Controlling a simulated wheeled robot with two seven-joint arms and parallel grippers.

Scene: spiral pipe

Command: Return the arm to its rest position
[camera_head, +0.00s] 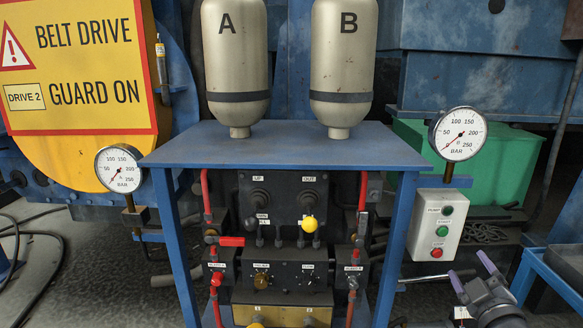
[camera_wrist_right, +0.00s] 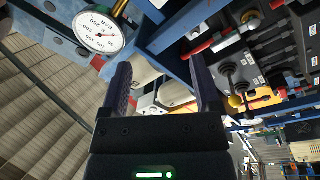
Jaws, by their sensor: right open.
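My right gripper (camera_head: 468,270) is at the bottom right of the head view. Its two purple-grey fingers stand apart, with nothing seen between them. In the right wrist view its fingers (camera_wrist_right: 163,85) are spread, with a clear gap and no object held. The gripper is to the right of the blue stand (camera_head: 275,152) and below the push-button box (camera_head: 436,225), apart from both in the head view. My left gripper is in neither view.
Tanks A (camera_head: 236,55) and B (camera_head: 343,55) stand on the blue stand. Below its top is a black valve panel (camera_head: 283,200) with a yellow knob (camera_head: 309,224) and red levers. Pressure gauges (camera_head: 119,168) (camera_head: 459,134) flank the stand. A green bin (camera_head: 510,165) is behind the right gauge.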

